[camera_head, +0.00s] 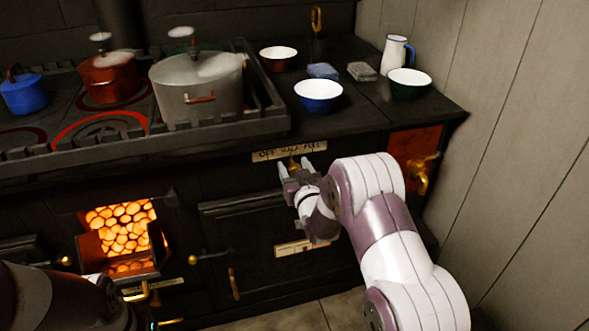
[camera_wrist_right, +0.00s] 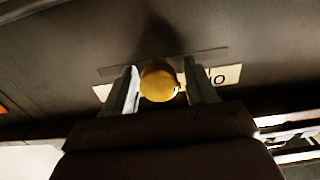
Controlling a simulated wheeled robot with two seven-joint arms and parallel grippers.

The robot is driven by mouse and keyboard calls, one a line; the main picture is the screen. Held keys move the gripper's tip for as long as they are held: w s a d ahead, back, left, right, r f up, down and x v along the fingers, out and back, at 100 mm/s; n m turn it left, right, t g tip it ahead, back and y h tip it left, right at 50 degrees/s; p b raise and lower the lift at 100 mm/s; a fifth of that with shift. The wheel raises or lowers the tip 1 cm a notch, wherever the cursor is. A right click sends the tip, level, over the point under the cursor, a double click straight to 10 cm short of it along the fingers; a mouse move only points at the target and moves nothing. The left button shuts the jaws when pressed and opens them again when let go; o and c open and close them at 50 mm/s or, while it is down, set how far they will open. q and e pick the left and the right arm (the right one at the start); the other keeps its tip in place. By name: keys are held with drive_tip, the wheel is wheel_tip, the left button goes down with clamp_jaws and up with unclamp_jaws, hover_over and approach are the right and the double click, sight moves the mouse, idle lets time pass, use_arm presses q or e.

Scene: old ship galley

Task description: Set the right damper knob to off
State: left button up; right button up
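The right damper knob (camera_head: 295,165) is a small brass knob on the dark stove front. It sits just under a pale label plate (camera_head: 270,155) that seems to read OFF, HALF, FULL. My right gripper (camera_head: 296,169) is at the knob, with one finger on each side. In the right wrist view the round brass knob (camera_wrist_right: 159,80) lies between the fingertips (camera_wrist_right: 163,88). The left finger is very close to it, and a narrow gap shows on the right. The knob's pointer direction cannot be made out.
A glowing firebox (camera_head: 122,228) stands open at left. A large grey pot (camera_head: 197,88) is on the stove top. A blue bowl (camera_head: 318,96) stands on the counter above the knob. A brass tap (camera_head: 421,174) sticks out to the right, near my right arm.

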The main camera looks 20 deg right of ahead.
sight(266, 165)
clamp_jaws()
drive_tip(key=a, duration=0.6)
drive_tip(key=shift+s+a+b, duration=0.15)
drive_tip(key=shift+a+b, duration=0.05)
drive_tip(key=shift+b, duration=0.2)
drive_tip(key=shift+o, duration=0.3)
unclamp_jaws()
drive_tip(key=shift+o, duration=0.9)
drive_tip(key=shift+a, duration=0.15)
